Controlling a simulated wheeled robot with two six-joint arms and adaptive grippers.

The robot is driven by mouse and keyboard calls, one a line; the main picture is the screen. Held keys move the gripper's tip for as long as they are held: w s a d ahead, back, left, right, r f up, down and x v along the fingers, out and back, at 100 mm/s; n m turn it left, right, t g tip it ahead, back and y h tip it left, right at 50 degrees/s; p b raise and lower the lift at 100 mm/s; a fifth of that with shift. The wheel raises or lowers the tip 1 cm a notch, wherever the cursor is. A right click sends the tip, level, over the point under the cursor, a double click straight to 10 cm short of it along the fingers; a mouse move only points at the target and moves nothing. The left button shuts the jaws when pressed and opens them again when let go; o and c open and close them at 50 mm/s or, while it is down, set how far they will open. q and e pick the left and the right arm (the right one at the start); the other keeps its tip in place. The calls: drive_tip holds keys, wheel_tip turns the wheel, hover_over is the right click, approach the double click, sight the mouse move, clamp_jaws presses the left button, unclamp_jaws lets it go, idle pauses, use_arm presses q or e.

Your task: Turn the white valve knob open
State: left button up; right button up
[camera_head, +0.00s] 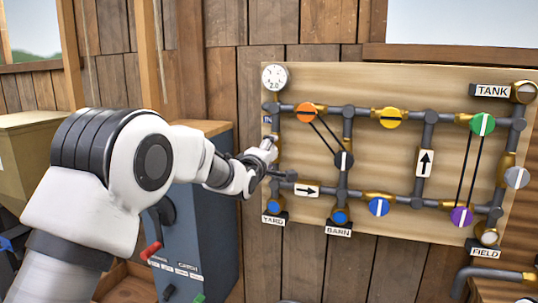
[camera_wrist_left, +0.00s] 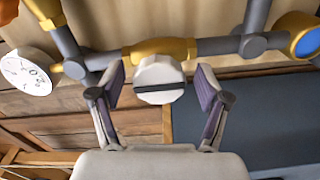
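The white valve knob (camera_wrist_left: 160,72) sits on a brass fitting of a grey pipe. A dark stripe across its face lies roughly along the pipe in the left wrist view. My left gripper (camera_wrist_left: 160,92) is open, its two purple-padded fingers on either side of the knob with small gaps. In the head view my left gripper (camera_head: 262,158) is at the left vertical pipe of the valve board (camera_head: 390,160); the knob cannot be clearly told from the gripper there. My right gripper is not in view.
A gauge (camera_head: 274,77) is above the gripper. Orange (camera_head: 306,112), yellow (camera_head: 391,118), green (camera_head: 482,123), blue (camera_head: 379,207) and purple (camera_head: 461,216) knobs are on the pipes. A blue-grey cabinet (camera_head: 205,225) stands below my left arm.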

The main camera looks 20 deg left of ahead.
use_arm(q)
drive_tip(key=s, duration=1.2)
drive_tip(key=shift+a, duration=0.2)
